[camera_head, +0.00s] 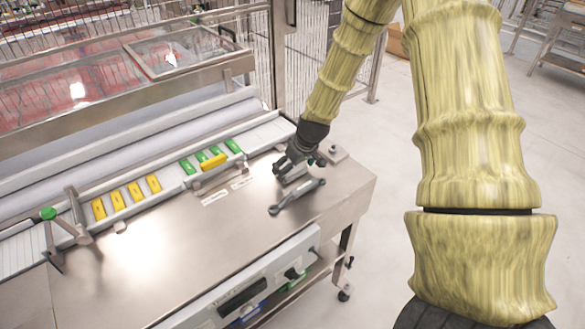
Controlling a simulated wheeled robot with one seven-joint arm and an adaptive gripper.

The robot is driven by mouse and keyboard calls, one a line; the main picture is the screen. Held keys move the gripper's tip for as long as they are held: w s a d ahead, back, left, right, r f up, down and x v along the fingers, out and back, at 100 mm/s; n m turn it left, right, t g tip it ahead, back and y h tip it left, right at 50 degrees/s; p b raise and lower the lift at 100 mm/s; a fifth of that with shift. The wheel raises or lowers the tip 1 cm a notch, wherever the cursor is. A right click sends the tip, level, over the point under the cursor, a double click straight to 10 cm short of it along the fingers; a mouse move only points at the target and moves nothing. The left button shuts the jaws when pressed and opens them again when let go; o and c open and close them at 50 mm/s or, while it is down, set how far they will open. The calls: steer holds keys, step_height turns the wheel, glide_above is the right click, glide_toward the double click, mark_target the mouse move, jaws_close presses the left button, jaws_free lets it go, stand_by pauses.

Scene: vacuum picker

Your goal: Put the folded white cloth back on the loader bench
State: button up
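I cannot make out a folded white cloth anywhere in the head view. The steel-topped bench (215,240) fills the lower left and middle, and I take it for the loader bench. My gripper (289,175) is low over the bench's right part, pointing down beside a grey double-ended tool. It is dark and small here, so I cannot tell whether its fingers are open or shut or hold anything. My yellow-covered arm reaches down to it from the top and hides part of the background.
The grey tool (297,197) lies near the bench's front edge. A small block with a knob (333,153) sits at the right corner. Yellow pieces (126,196) and green pieces (202,157) line the rail behind. Bare steel lies left of the tool.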

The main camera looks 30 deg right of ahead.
steer(key=b+v, duration=0.1)
steer(key=v, duration=1)
steer(key=shift+r+b, duration=0.4)
steer(key=shift+s, duration=0.1)
